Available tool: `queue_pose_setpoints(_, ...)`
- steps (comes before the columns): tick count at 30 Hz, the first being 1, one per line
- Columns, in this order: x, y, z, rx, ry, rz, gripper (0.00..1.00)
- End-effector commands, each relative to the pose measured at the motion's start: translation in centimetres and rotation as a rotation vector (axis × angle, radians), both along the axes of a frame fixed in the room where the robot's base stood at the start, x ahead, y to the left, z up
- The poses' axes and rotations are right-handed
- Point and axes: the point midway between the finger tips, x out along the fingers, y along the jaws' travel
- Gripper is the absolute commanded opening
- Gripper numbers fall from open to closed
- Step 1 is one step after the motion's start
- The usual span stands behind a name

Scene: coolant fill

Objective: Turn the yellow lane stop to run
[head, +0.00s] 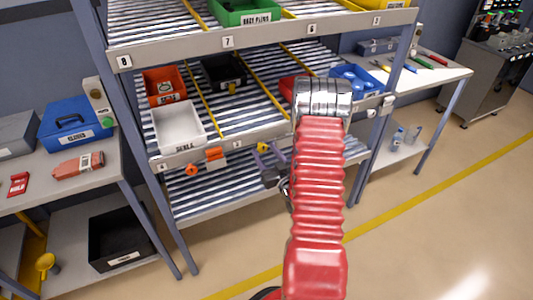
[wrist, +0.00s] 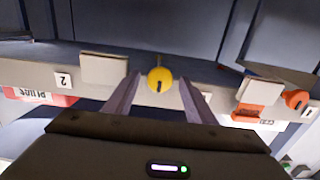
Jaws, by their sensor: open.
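The yellow lane stop is a round knob (wrist: 160,80) with a short dark mark on its face, set on the front rail of the middle shelf. In the head view it is a small yellow spot (head: 263,147) on that rail. My gripper (wrist: 159,97) is open, with one finger on each side of the knob and visible gaps between. In the head view my gripper (head: 268,156) is at the rail, partly hidden by my red-sleeved arm. Whether the fingertips reach past the knob's face is hard to tell.
An orange lane stop (wrist: 297,100) sits on the same rail, to the right in the wrist view. The head view shows orange parts (head: 212,153) left of my gripper. A white bin (head: 178,127) stands on the middle shelf. The floor at right (head: 430,210) is clear.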

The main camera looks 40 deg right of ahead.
Motion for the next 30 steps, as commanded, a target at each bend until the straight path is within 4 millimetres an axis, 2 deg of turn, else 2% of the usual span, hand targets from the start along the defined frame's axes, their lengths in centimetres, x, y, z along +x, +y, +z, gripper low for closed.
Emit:
queue_pose_setpoints(4,-0.02,0.02,-0.01,0.0,0.0,0.0,0.5)
queue_pose_setpoints(25,-0.02,0.03,0.0,0.0,0.0,0.0,0.0)
queue_pose_setpoints(30,-0.06,-0.3,0.0,0.0,0.0,-0.001,0.0)
